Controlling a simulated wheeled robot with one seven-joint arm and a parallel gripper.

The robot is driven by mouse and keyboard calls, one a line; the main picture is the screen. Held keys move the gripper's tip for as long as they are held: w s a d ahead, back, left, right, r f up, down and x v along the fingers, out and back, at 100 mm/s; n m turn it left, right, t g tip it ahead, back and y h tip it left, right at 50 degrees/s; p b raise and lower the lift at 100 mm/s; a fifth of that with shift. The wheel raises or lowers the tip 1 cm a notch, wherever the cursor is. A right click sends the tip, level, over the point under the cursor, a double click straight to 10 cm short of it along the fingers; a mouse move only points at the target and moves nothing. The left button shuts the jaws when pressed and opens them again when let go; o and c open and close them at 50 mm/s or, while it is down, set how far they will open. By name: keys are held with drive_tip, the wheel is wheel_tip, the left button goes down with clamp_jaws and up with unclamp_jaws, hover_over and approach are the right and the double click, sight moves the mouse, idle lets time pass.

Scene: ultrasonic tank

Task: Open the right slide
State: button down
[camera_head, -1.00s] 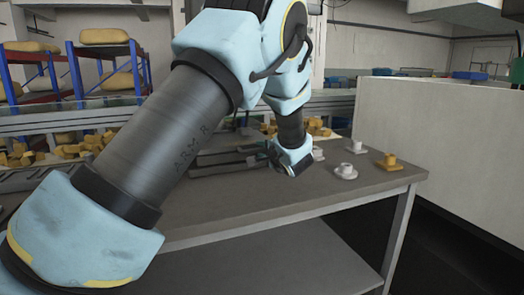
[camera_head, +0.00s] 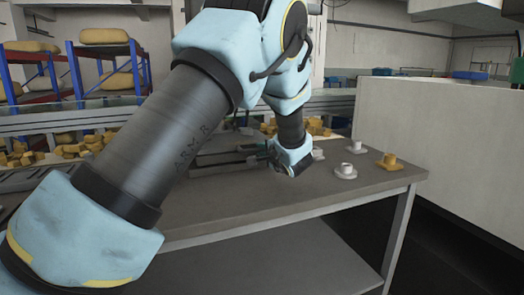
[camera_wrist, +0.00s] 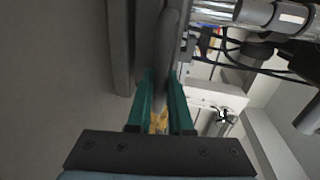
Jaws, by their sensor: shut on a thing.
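The low grey tank unit (camera_head: 210,158) lies on the table in the head view, partly hidden behind my arm. My gripper (camera_head: 268,157) is at its right end, small and partly hidden by my wrist. In the wrist view, the two green fingers of my gripper (camera_wrist: 162,92) are closed on a long, rounded grey bar, which I take as the right slide (camera_wrist: 168,45). The bar runs away from the fingers between them. How far the slide stands open is not clear.
White cups on saucers (camera_head: 346,171) and a yellow cup (camera_head: 389,161) stand on the table (camera_head: 300,200) right of my gripper. Yellow pieces (camera_head: 315,127) lie behind. A pale partition (camera_head: 430,130) stands beyond the table's right end.

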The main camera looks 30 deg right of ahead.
drive_tip(key=shift+s, duration=0.1)
idle(0.5)
drive_tip(key=shift+s+f+b, duration=0.15)
drive_tip(key=shift+s+b, duration=0.1)
drive_tip(key=shift+b, duration=0.05)
drive_tip(key=f+b+v, duration=0.1)
drive_tip(key=b+v, duration=0.2)
drive_tip(key=v, duration=0.2)
drive_tip(key=f+b+v, duration=0.1)
drive_tip(key=b+v, duration=0.2)
drive_tip(key=v, duration=0.3)
drive_tip(key=f+b+v, duration=0.1)
drive_tip(key=b+v, duration=0.1)
drive_tip(key=v, duration=0.4)
drive_tip(key=shift+s+f+b, duration=0.3)
drive_tip(key=shift+s+b, duration=0.1)
drive_tip(key=shift+s, duration=0.15)
drive_tip(key=shift+s+a+r, duration=0.15)
drive_tip(key=shift+s, duration=0.35)
drive_tip(key=c, duration=0.8)
unclamp_jaws()
drive_tip(key=shift+c, duration=0.2)
drive_tip(key=shift+s, duration=0.1)
